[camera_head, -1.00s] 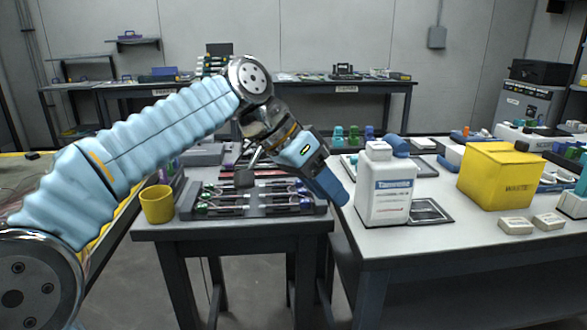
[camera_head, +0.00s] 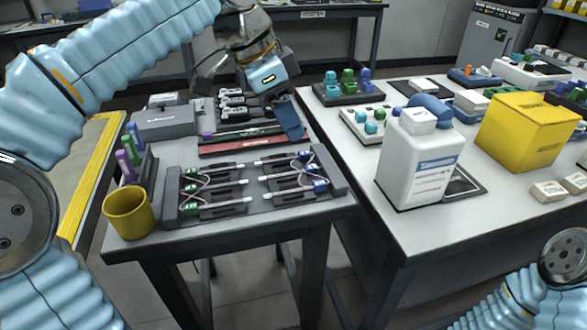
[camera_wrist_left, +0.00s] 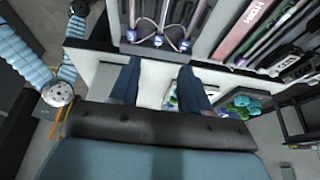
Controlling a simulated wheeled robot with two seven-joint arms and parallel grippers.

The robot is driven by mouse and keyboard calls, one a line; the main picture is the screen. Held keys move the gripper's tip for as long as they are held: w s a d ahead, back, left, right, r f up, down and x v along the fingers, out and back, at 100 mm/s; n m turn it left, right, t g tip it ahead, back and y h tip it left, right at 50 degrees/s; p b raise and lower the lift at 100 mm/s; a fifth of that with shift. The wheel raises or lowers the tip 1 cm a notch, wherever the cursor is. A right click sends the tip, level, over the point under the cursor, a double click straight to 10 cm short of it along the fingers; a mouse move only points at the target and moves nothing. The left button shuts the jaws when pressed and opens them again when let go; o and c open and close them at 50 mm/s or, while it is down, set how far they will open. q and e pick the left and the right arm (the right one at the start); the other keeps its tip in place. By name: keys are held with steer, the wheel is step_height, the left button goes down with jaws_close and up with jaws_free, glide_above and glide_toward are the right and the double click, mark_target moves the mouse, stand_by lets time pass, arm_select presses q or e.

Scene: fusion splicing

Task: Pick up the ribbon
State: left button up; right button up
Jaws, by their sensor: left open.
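Several thin pale fibre ribbons (camera_head: 225,182) with green ends at left and blue ends at right lie across a dark grey holder (camera_head: 262,216) on the near table; I cannot tell which one the task names. They also show at the top of the left wrist view (camera_wrist_left: 160,22). My left gripper (camera_head: 291,122) is above the table's right side, behind and above the holder's right end. In the left wrist view its two dark blue fingers (camera_wrist_left: 158,88) are spread apart, with nothing between them. My right gripper is out of view; only part of my right arm shows.
A yellow cup (camera_head: 129,213) stands left of the holder. A red strip (camera_head: 240,143) and black tools lie behind it. On the right table stand a white bottle (camera_head: 412,165) and a yellow box (camera_head: 528,128). A gap separates the tables.

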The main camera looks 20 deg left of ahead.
mark_target(312, 167)
arm_select(q)
steer(key=b+x, duration=0.1)
steer(key=x, duration=0.9)
steer(key=shift+d, duration=0.15)
jaws_close()
